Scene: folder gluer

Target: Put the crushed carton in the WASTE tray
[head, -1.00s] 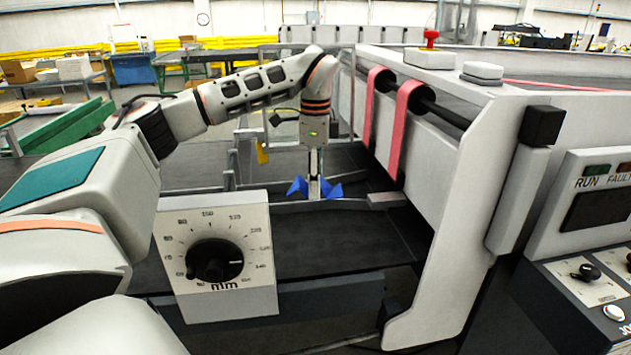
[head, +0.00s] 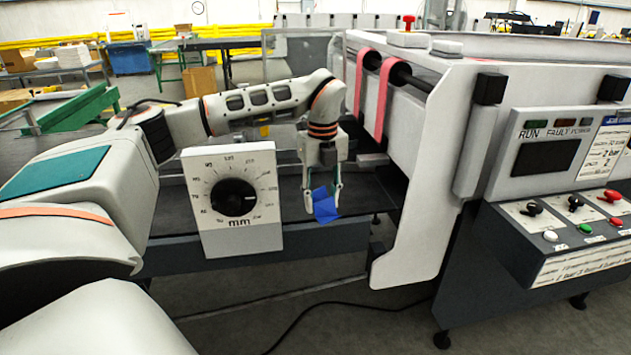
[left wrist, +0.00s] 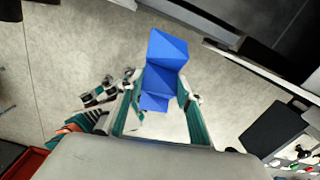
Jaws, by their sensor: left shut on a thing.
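The crushed carton (head: 325,208) is a small, bent blue piece in the head view. My left gripper (head: 322,200) points down and is shut on it, holding it in the air beside the dial panel. In the left wrist view the blue carton (left wrist: 166,72) shows folded faces between the two fingers of my left gripper (left wrist: 160,95), with floor behind it.
The dial panel (head: 231,203) stands left of the carton. The machine's white side plate (head: 425,200) and control panel (head: 560,210) are to the right, with the dark bed (head: 270,195) behind. A black cable (head: 300,325) lies on the otherwise open floor.

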